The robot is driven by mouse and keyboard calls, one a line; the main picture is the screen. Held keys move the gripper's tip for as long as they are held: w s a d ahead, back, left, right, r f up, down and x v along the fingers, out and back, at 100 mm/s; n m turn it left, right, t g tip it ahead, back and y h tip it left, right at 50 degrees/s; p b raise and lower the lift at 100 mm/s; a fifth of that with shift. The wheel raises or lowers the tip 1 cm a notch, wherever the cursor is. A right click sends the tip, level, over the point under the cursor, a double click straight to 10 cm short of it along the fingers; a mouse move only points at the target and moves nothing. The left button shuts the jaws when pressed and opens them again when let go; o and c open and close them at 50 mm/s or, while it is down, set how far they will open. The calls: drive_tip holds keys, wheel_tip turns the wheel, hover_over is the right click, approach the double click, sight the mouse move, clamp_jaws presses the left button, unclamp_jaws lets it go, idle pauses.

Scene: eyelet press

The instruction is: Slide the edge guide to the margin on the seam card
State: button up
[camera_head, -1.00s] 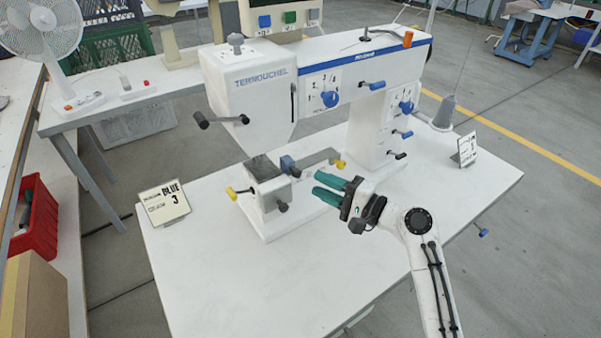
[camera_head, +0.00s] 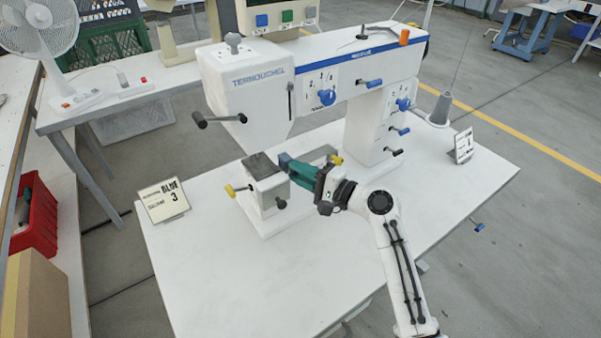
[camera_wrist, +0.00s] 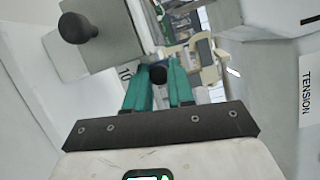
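The press's small bed block (camera_head: 266,184) has a dark grey top. A blue block (camera_head: 284,159), which looks like the edge guide, sits against its right side. My gripper (camera_head: 291,167) has its teal fingertips at this blue block. In the wrist view, the teal fingers (camera_wrist: 158,84) lie on either side of a dark round knob (camera_wrist: 157,74), with little or no gap; whether they press on it is unclear. The seam card (camera_head: 164,200), reading "BLUE 3", stands at the table's left. Any scale beside the guide is mostly hidden; a "10" label (camera_wrist: 127,72) shows near the left finger.
The white press head (camera_head: 245,95) overhangs the bed. A yellow knob (camera_head: 231,190) and a black knob (camera_head: 281,203) stick out of the bed block. Another card (camera_head: 463,146) and a thread cone (camera_head: 441,110) stand at the right. The front tabletop (camera_head: 240,285) is clear.

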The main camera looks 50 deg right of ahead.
drive_tip(key=shift+f, duration=0.1)
clamp_jaws()
drive_tip(key=shift+s+d, duration=0.2)
drive_tip(key=shift+d, duration=0.45)
drive_tip(key=shift+o, duration=2.1)
unclamp_jaws()
drive_tip(key=shift+d, duration=0.1)
